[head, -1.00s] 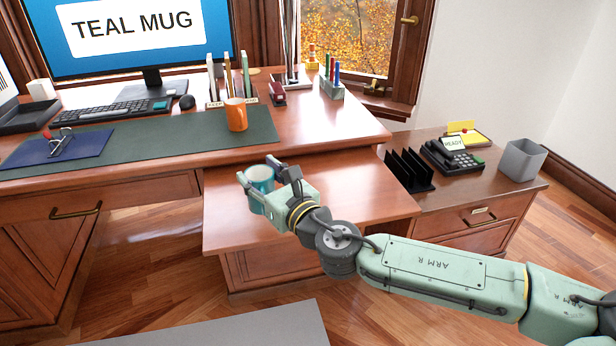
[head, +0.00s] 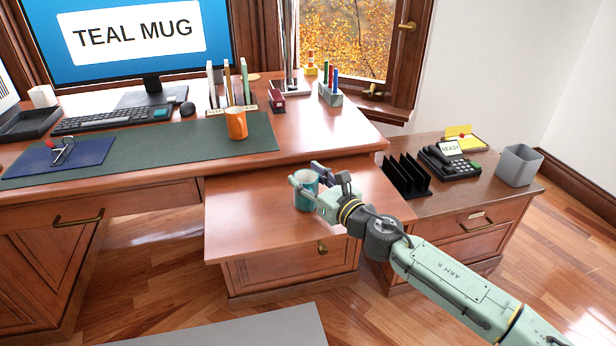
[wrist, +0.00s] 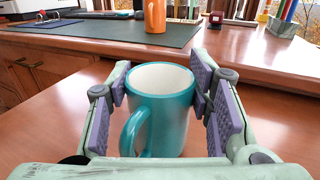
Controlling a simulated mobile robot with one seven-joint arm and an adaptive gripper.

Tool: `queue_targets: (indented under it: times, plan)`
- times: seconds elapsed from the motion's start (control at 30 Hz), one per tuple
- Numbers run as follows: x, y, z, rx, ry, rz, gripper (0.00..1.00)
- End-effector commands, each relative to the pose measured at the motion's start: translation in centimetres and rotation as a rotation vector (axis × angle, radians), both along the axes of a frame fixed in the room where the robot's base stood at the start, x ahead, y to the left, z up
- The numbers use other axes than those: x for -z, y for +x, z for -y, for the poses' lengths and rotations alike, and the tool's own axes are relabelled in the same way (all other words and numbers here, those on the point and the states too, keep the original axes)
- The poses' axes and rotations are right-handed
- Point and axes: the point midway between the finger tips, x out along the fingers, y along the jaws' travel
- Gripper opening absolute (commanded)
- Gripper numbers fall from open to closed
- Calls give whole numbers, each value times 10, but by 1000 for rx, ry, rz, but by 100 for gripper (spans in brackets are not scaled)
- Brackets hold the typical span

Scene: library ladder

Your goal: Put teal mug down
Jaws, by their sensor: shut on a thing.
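The teal mug (head: 306,192) is upright, white inside, over the lower pull-out wooden surface (head: 245,221) in front of the desk. In the wrist view the teal mug (wrist: 160,105) stands between the purple finger pads, its handle towards the camera at the lower left. My gripper (head: 309,180) is shut on the mug from its right side; in the wrist view my gripper (wrist: 160,92) has a pad on each side of it. Whether the mug's base touches the wood I cannot tell. The monitor (head: 138,35) reads TEAL MUG.
An orange mug (head: 236,123) stands on the green desk mat (head: 190,141) on the higher desktop. A black file rack (head: 407,174), a phone (head: 449,160) and a grey bin (head: 519,165) stand on the cabinet to the right. The left part of the lower surface is clear.

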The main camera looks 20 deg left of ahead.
Motion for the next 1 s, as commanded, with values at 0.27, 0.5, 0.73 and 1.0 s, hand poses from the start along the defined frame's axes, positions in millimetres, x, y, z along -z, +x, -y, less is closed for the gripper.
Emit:
queue_targets:
  times: [0.27, 0.5, 0.73, 1.0]
  plan:
    - [2, 0, 0, 0, -1, 2, 11]
    - [3, 0, 0, 0, -1, 1, 56]
    - [3, 0, 0, 0, -1, 1, 67]
    - [1, 0, 0, 0, -1, 1, 67]
